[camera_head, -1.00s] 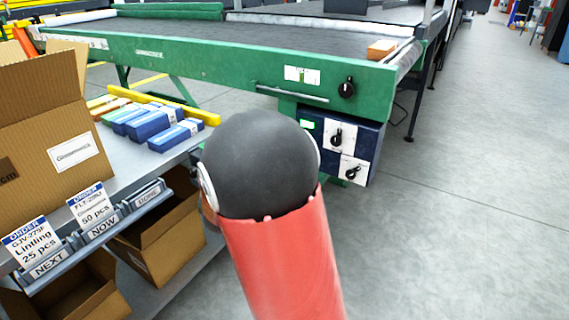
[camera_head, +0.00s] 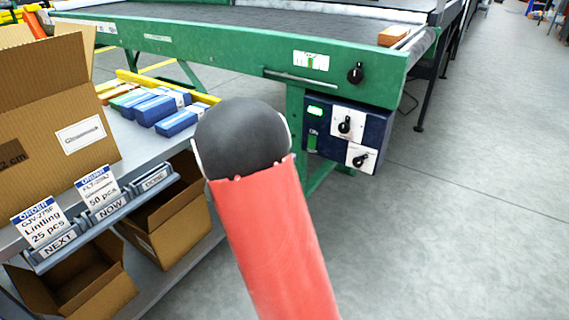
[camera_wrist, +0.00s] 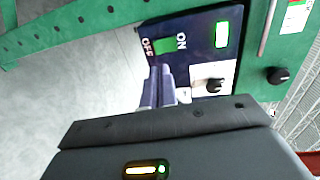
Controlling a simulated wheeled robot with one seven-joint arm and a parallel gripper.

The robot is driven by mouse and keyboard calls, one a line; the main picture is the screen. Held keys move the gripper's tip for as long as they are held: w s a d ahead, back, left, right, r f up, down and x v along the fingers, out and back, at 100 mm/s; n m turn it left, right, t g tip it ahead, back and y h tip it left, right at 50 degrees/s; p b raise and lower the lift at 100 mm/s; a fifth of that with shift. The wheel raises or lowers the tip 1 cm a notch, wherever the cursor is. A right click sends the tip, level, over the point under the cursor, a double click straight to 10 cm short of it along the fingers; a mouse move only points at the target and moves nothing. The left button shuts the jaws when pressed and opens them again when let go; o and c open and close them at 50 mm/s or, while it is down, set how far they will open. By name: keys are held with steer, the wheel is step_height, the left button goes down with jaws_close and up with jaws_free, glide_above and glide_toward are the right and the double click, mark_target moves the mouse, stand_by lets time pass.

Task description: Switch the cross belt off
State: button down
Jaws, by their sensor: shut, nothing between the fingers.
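The dark blue control box (camera_head: 376,122) hangs under the green belt frame (camera_head: 240,55). In the wrist view the box (camera_wrist: 196,30) shows a lit green window (camera_wrist: 222,35) and a green patch (camera_wrist: 164,46) between the words OFF and ON. A black knob on a white plate (camera_wrist: 212,84) sits beside these. My gripper (camera_wrist: 159,72) is shut and empty, its fingertips in front of the box near the green patch and OFF; contact cannot be told. In the head view my arm hides the gripper. Two black knobs on white plates, upper (camera_head: 345,125) and lower (camera_head: 360,160), show there.
Another black knob (camera_head: 355,73) is on the belt frame above the box. A grey table (camera_head: 200,147) at left holds a carton (camera_head: 50,110) and blue boxes (camera_head: 176,123). An orange-brown block (camera_head: 393,36) lies on the belt end. Floor at right is clear.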

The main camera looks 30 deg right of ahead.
mark_target(310, 146)
steer(key=x, duration=0.9)
steer(key=shift+d, duration=0.1)
steer(key=shift+w, duration=0.1)
steer(key=shift+f, duration=0.1)
